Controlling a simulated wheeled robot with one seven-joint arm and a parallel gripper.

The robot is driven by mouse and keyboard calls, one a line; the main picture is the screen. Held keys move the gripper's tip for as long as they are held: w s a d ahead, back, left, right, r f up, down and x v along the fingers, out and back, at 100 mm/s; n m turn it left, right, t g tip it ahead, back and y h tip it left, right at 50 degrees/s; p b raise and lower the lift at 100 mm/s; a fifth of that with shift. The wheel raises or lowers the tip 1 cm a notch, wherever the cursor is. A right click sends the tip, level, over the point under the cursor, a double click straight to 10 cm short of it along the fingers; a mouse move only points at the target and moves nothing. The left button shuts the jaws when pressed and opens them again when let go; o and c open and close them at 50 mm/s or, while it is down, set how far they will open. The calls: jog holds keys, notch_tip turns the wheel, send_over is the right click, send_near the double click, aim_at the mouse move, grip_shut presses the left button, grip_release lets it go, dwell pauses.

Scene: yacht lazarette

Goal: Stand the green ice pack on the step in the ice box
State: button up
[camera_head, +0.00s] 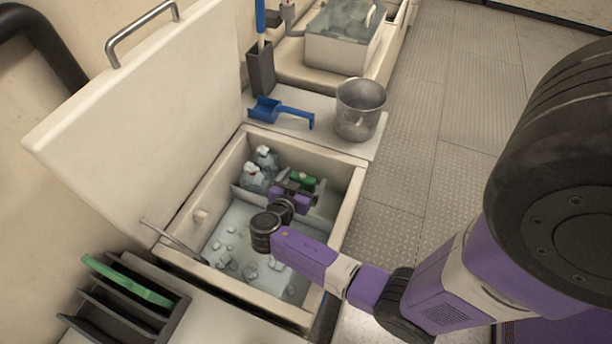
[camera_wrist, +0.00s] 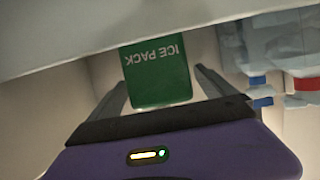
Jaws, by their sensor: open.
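The green ice pack (camera_head: 306,180) is at the far end of the open ice box (camera_head: 351,200), at the step (camera_head: 325,208). In the wrist view the ice pack (camera_wrist: 157,72) appears upright, its lettering upside down in the picture. My gripper (camera_head: 294,187) reaches down into the box beside the pack. Its fingers are open, one on each side of the pack, with gaps visible between the fingers and the pack. The pack's base is hidden, so its contact with the step cannot be seen.
Two clear bottles (camera_head: 254,178) stand left of the pack. Loose ice (camera_head: 226,262) lies on the box floor. The raised lid (camera_head: 140,120) leans at the left. A blue scoop (camera_head: 281,112) and a metal bucket (camera_head: 359,108) sit beyond the far rim. A dark rack (camera_head: 125,300) stands front left.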

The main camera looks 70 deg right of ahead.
jog(key=v, duration=1)
jog(key=shift+r, duration=0.1)
